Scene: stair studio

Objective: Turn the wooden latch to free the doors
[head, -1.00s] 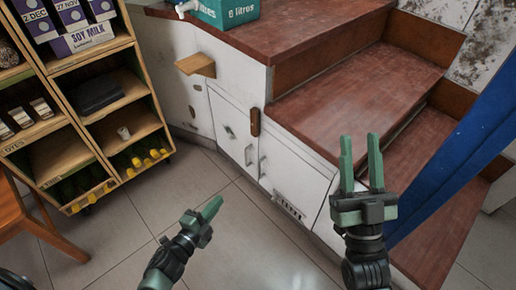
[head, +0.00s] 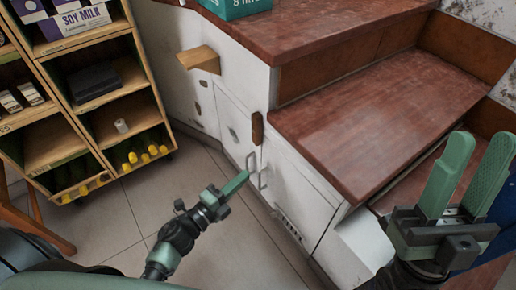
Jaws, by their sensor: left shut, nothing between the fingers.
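The wooden latch (head: 257,128) is a dark brown bar. It stands upright on the white cabinet front, at the edge of the stair block. Below it are two white doors (head: 234,124) and (head: 290,190) with metal handles (head: 251,162) close together; both doors look closed. My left gripper (head: 246,175) is shut and empty, below the latch and in front of the handles in the picture. I cannot tell if it touches a handle. My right gripper (head: 468,170) is open and empty, in front of the stairs at the right, well away from the latch.
A wooden shelf unit (head: 109,110) with cartons and bottles stands at the left. A small wooden ledge (head: 200,58) sticks out from the cabinet. Red-brown stair treads (head: 370,110) rise at the right. Tiled floor (head: 240,250) is clear in front.

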